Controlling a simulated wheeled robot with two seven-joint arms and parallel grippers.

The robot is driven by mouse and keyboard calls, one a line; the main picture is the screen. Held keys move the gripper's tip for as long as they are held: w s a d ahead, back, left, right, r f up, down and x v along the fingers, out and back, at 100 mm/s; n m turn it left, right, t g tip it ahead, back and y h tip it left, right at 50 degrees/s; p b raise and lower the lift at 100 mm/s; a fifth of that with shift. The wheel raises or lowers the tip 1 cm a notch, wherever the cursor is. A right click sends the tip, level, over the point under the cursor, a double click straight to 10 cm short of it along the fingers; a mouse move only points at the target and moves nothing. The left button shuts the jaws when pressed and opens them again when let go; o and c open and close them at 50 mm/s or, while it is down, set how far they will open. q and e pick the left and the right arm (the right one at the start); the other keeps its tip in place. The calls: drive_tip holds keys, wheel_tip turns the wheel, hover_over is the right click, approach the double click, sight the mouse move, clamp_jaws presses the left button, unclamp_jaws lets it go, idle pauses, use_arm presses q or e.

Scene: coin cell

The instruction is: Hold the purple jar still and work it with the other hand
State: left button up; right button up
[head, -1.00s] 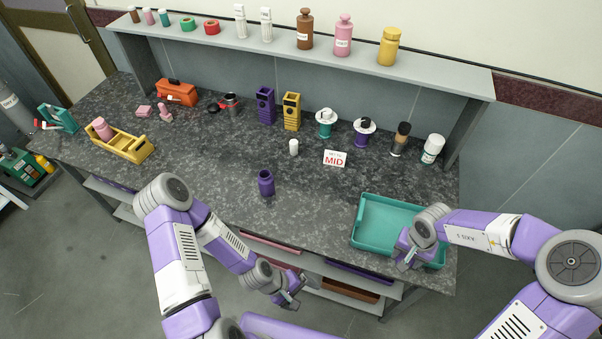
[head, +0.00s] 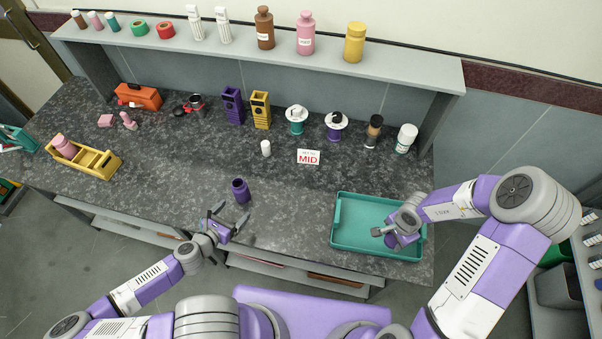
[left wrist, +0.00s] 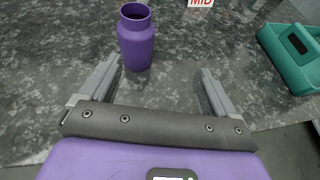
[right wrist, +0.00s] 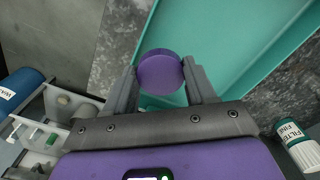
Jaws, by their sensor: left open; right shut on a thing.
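The purple jar (head: 240,191) stands upright on the dark speckled bench, its mouth open and no lid on it. My left gripper (head: 229,221) is open and empty just in front of the jar. In the left wrist view the jar (left wrist: 136,42) is just beyond the fingertips, nearer the left finger, with no visible contact. My right gripper (head: 388,234) is over the teal tray (head: 345,236). In the right wrist view it is shut on a round purple lid (right wrist: 160,73), held between the fingertips.
A sign reading MID (head: 308,157) and a small white bottle (head: 266,148) stand behind the jar. Spools, bottles and purple and yellow holders line the back, under a shelf (head: 280,52). A yellow carrier (head: 97,163) sits at left. The bench between jar and tray is clear.

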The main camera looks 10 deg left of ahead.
sight(236, 194)
drive_tip(key=shift+w+d+m, duration=0.1)
drive_tip(key=shift+w+m, duration=0.05)
drive_tip(key=shift+m, duration=0.15)
use_arm(q)
drive_tip(key=a, duration=0.1)
drive_tip(key=a+r+n+y, duration=0.1)
drive_tip(key=a, duration=0.1)
drive_tip(key=shift+n+t, duration=0.3)
drive_tip(key=shift+t, duration=0.1)
drive_tip(key=shift+x, duration=3.45)
drive_tip(key=shift+f, duration=0.1)
drive_tip(key=x, duration=0.5)
drive_tip(key=shift+f+p, duration=0.2)
drive_tip(key=shift+p, duration=0.1)
use_arm(e)
drive_tip(key=shift+r, duration=0.15)
use_arm(q)
drive_tip(key=c, duration=1.2)
